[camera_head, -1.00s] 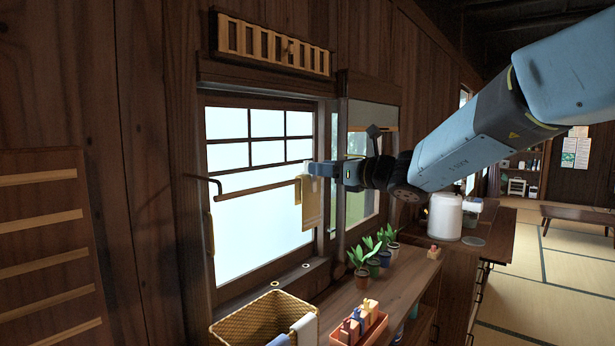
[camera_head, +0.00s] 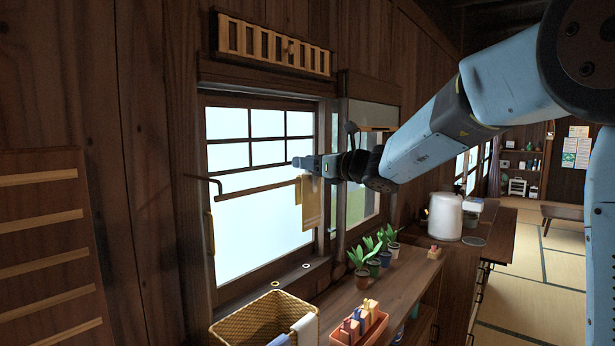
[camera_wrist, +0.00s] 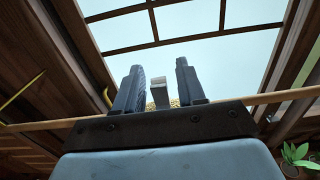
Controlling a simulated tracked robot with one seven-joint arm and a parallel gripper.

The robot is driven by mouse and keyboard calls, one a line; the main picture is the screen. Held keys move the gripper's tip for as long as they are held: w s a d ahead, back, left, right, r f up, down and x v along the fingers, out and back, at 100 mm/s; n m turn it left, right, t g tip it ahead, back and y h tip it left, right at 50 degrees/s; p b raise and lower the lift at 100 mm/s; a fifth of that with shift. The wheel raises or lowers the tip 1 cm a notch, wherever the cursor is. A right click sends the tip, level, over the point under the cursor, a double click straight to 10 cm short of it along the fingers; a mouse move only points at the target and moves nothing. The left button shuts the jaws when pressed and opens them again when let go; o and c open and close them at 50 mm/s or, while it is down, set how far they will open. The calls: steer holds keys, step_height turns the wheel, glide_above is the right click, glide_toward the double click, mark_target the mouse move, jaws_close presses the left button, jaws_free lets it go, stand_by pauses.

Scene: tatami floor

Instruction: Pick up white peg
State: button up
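My gripper (camera_head: 298,162) reaches in from the right at the height of the hanging rod, in front of the window. In the wrist view its two dark fingers (camera_wrist: 160,82) stand apart, with a visible gap on each side of a pale grey, narrow block. This block, which looks like the white peg (camera_wrist: 160,93), shows between the fingers in the picture; its depth is hard to judge. In the head view a small pale piece (camera_head: 316,184) sits by the top of the yellow cloth (camera_head: 311,208), just under my gripper; I cannot tell if it is the same peg.
The wooden rod (camera_head: 250,191) runs across the window. Below are a wicker basket (camera_head: 240,328), an orange tray (camera_head: 374,333) with colored pegs, and several potted plants (camera_head: 359,272) on a shelf. A white appliance (camera_head: 444,218) stands farther right.

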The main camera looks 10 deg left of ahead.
jaws_close()
step_height(320, 180, up, 15)
steer(key=shift+f, duration=0.15)
stand_by(1.5)
